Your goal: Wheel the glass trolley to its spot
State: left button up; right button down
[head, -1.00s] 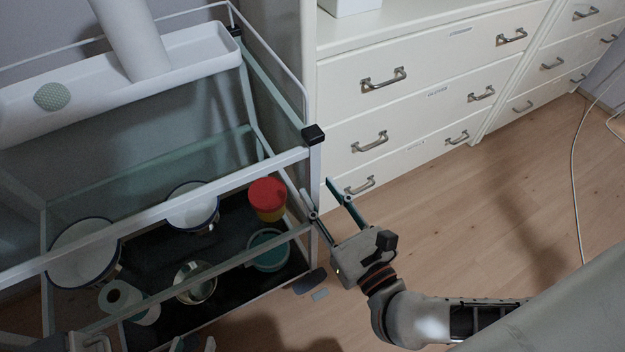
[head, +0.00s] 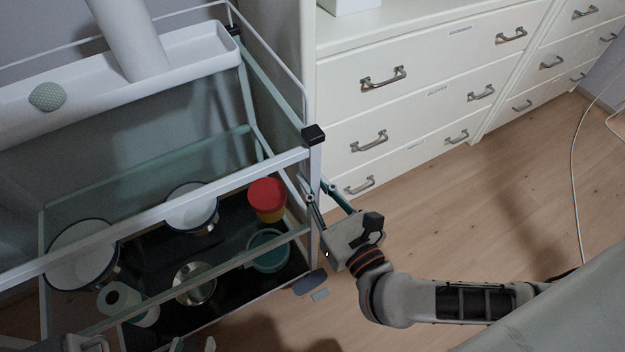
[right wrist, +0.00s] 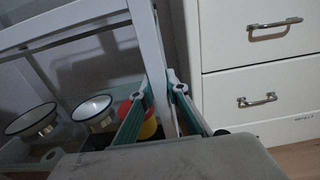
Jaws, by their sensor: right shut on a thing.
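The glass trolley (head: 140,222), with a white frame and glass panels, fills the left of the head view. Its near right corner post (head: 316,160) has a black cap. My right gripper (head: 316,190) is shut on this post below the cap. In the right wrist view, the two teal-lined fingers (right wrist: 160,82) lie on either side of the white post (right wrist: 149,45). The trolley's spot cannot be made out.
White drawers (head: 420,100) stand close on the right. Wooden floor (head: 510,190) is free in front of them, with a white cable at far right.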

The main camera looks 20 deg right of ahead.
jog(key=s, duration=0.3)
jog(key=shift+s+d, duration=0.1)
jog(key=shift+d, duration=0.1)
jog(key=shift+a+f, duration=0.1)
jog(key=shift+s, duration=0.1)
jog(key=c, duration=2)
grip_release()
jog(key=shift+s, duration=0.1)
jog(key=shift+o, duration=0.2)
jog(key=s+d, duration=0.1)
jog(key=s, duration=1.1)
jog(key=shift+d, duration=0.25)
